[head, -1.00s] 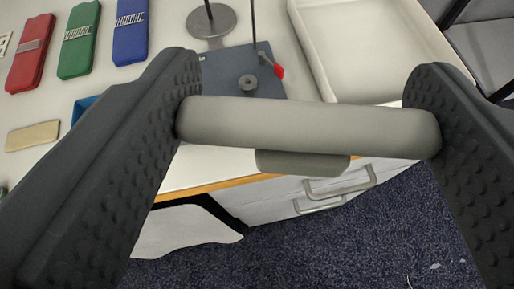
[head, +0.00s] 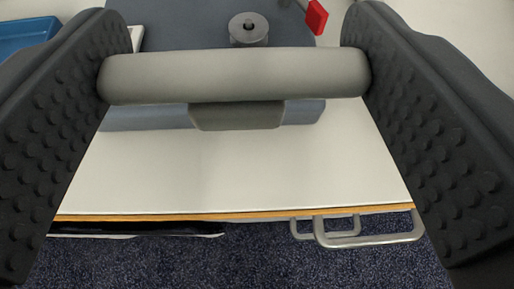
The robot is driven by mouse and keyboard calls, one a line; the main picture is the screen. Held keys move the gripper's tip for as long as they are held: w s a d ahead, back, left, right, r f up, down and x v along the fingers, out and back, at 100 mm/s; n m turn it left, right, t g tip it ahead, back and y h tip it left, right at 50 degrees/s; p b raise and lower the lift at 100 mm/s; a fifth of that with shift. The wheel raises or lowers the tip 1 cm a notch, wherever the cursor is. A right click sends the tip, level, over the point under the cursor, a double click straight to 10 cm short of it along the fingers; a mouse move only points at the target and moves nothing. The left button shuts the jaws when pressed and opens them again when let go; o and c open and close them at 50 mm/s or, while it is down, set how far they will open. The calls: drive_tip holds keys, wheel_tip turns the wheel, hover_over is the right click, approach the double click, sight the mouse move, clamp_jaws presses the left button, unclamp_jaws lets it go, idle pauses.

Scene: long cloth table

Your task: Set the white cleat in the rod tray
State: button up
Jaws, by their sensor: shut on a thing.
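My gripper (head: 236,80) is shut on the white cleat (head: 235,76), which looks light grey here. The cleat's long rounded bar lies crosswise with its ends against the two dark studded fingers, and its short foot (head: 238,115) hangs below the bar. The cleat is seen in front of a blue-grey plate and the table's front edge; its height above them is hard to judge. No tray in this view can be told for sure as the rod tray. A blue tray (head: 28,36) shows partly at the upper left, behind the left finger.
The blue-grey plate (head: 180,18) bears a grey round knob (head: 248,28), and a red piece (head: 316,16) is near it. The white table (head: 240,170) is bare up to its wooden front edge. Drawer handles (head: 370,230) and dark carpet (head: 260,265) lie below.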

sight(247, 174)
wheel_tip(247, 174, down, 10)
drive_tip(key=shift+r+b, duration=0.25)
drive_tip(key=shift+b, duration=0.65)
drive_tip(key=shift+f, duration=0.15)
drive_tip(key=o, duration=1)
drive_tip(key=shift+c, duration=0.2)
drive_tip(key=v, duration=1.2)
drive_tip(key=shift+r, duration=0.2)
